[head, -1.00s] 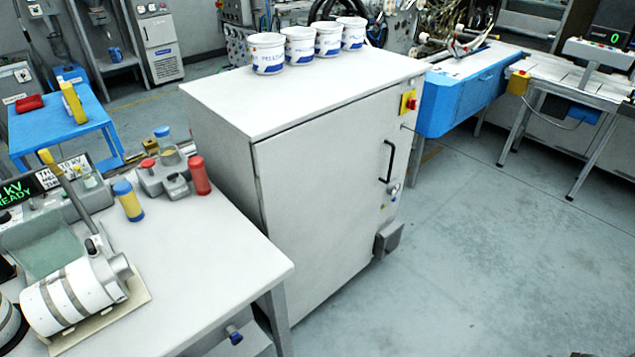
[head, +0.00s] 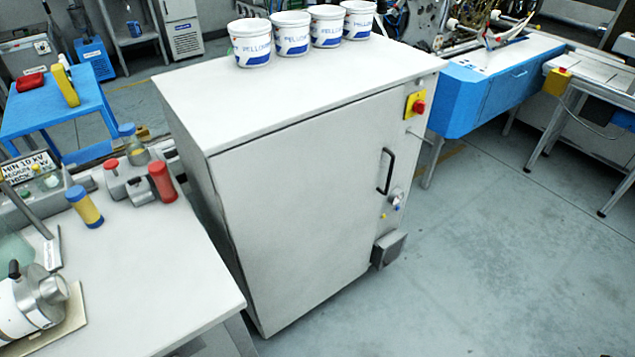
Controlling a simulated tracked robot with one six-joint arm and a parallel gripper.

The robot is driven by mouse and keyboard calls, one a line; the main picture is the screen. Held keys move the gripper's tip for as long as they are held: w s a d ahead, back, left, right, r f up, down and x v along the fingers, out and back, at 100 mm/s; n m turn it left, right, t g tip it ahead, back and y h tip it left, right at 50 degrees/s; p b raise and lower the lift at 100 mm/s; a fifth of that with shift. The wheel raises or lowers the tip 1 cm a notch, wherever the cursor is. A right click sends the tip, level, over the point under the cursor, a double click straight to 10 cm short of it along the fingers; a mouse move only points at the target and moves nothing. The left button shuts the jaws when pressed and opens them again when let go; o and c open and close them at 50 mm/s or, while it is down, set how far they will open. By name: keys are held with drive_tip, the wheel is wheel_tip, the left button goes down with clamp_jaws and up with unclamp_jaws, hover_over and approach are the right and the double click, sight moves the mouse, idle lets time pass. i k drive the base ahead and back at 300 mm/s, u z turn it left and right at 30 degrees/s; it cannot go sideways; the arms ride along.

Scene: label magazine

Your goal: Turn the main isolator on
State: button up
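The main isolator looks to be the red rotary knob (head: 419,106) on a yellow plate (head: 409,105) at the upper right of the grey cabinet's front door. Its exact handle angle is too small to tell. The cabinet (head: 300,190) stands in the middle of the head view. A black door handle (head: 386,170) and a small lock or switch (head: 396,199) sit below the isolator. My gripper is not in view.
Several white tubs (head: 291,34) stand on the cabinet top. A white bench (head: 150,270) with bottles is at the left. A blue machine (head: 490,90) stands right of the cabinet. A grey box (head: 388,249) juts from the door's lower right. Open floor (head: 500,260) lies right front.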

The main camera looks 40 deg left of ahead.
sight(419, 108)
drive_tip(key=z, duration=0.05)
drive_tip(key=i, duration=3.45)
drive_tip(key=u, duration=1.7)
